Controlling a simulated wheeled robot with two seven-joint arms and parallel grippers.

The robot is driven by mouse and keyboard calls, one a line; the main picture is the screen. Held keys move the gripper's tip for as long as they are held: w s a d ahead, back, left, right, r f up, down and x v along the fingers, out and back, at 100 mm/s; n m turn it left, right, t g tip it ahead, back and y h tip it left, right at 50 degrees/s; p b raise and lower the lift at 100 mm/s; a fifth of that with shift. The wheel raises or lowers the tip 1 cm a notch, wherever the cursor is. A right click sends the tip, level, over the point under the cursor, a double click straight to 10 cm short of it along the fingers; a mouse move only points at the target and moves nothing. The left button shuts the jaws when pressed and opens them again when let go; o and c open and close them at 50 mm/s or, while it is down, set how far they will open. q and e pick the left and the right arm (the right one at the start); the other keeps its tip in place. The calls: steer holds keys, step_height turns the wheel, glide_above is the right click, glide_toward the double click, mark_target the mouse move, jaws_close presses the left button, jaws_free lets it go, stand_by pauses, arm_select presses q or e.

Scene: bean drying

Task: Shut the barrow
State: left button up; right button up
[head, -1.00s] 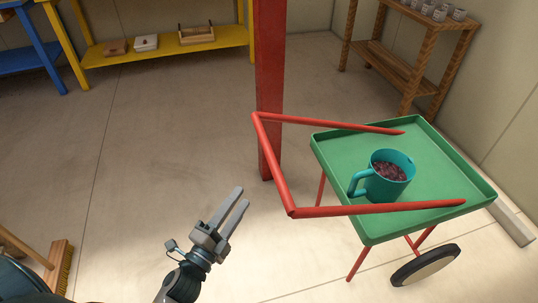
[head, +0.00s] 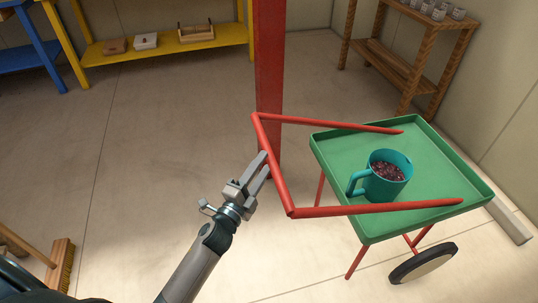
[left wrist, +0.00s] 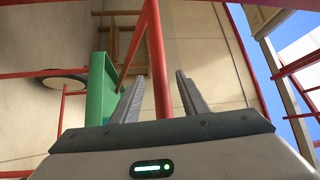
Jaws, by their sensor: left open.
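The barrow is a green tray (head: 428,146) on red legs with a black-rimmed wheel (head: 423,264) and a red handle frame (head: 273,165) reaching left. A teal mug (head: 383,180) of dark red beans stands on the tray. My left gripper (head: 263,164) is open, its fingertips at the handle's cross bar. In the left wrist view, the red bar (left wrist: 158,65) shows between the two open fingers (left wrist: 161,98); I cannot tell whether they touch it. The green tray side (left wrist: 100,90) is left of them. My right gripper is not in view.
A red post (head: 269,60) stands just behind the handle. A wooden shelf (head: 395,62) with jars is at the back right, a yellow bench (head: 165,45) at the back left. A broom head (head: 60,267) is at the lower left. The floor left of the barrow is clear.

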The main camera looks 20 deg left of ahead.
arm_select(q)
steer(key=shift+x, duration=2.1)
